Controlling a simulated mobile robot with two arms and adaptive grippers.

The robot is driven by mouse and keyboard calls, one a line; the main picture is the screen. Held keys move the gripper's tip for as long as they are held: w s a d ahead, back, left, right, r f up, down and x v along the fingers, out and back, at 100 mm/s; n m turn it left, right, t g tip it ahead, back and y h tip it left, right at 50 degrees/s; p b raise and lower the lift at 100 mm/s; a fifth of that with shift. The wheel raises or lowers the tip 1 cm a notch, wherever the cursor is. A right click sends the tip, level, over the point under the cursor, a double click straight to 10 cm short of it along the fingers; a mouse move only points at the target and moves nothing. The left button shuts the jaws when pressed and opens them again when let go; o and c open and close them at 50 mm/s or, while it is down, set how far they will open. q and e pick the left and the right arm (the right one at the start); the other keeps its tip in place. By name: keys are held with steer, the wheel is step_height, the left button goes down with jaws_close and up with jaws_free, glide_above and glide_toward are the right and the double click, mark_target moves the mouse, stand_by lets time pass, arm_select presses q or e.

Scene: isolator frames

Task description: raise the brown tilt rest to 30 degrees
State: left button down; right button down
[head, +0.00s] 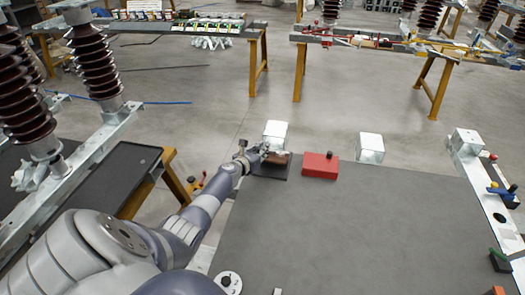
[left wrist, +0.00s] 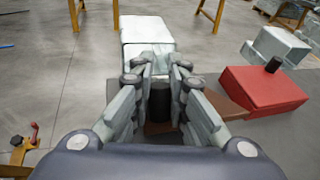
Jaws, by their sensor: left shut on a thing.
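The brown tilt rest (head: 279,158) lies at the far left corner of the grey table, on a dark base (head: 268,174). In the left wrist view a brown strip of it (left wrist: 222,92) shows to the right of the fingers, partly hidden by them. My left gripper (head: 262,150) reaches over it from the left. In the left wrist view its fingers (left wrist: 159,92) are closed around the upright black knob (left wrist: 160,104) of the rest. The rest looks low; its exact angle cannot be told. My right gripper is in neither view.
A red block (head: 320,165) with a black knob stands just right of the rest. Pale metal boxes (head: 276,131) (head: 370,147) stand behind the table edge. A metal rail (head: 490,195) with coloured fittings runs along the right. The middle of the grey table (head: 340,225) is clear.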

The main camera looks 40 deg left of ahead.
arm_select(q)
steer(key=c, duration=1.6)
jaws_free()
steer(key=shift+a+r, duration=0.3)
steer(key=shift+r, duration=0.25)
steer(key=shift+o, duration=0.6)
steer(key=shift+s+d+f, duration=0.1)
steer(key=shift+s, duration=0.1)
steer(key=shift+f, duration=0.1)
steer(key=shift+f, duration=0.15)
steer(key=shift+v, duration=1.75)
steer(key=v, duration=0.8)
steer(key=shift+s, duration=0.2)
steer(key=shift+d, duration=0.1)
